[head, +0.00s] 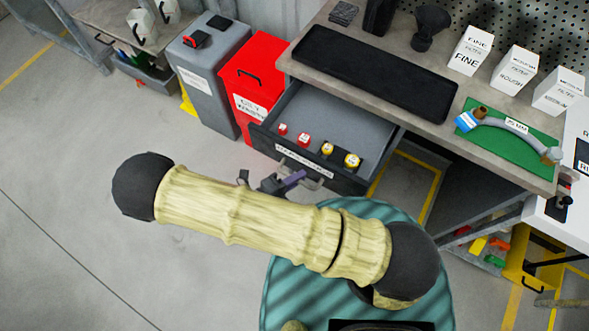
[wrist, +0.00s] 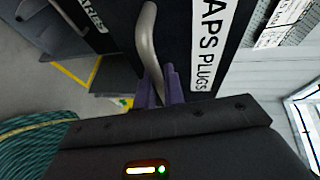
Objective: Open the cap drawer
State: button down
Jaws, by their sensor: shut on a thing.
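The cap drawer (head: 335,116) under the workbench stands pulled out in the head view, its inside showing. My gripper (head: 285,183) is at the drawer front, partly hidden behind my arm. In the wrist view its purple fingers (wrist: 158,90) are shut on the grey curved drawer handle (wrist: 148,38). The handle also shows in the head view (head: 314,184).
A red bin (head: 254,75) and a grey bin (head: 208,75) stand left of the drawer. The bench holds a black tray (head: 375,72), white filter boxes (head: 517,70) and a hose on a green mat (head: 500,150). The floor at left is clear.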

jog(key=shift+s+a, duration=0.1)
jog(key=shift+s, duration=0.2)
jog(key=c, duration=1.8)
grip_release()
jog(key=shift+o, duration=0.2)
jog(key=shift+a, duration=0.1)
jog(key=b+v, duration=0.1)
jog(key=v, duration=1.6)
jog(key=shift+s, duration=0.15)
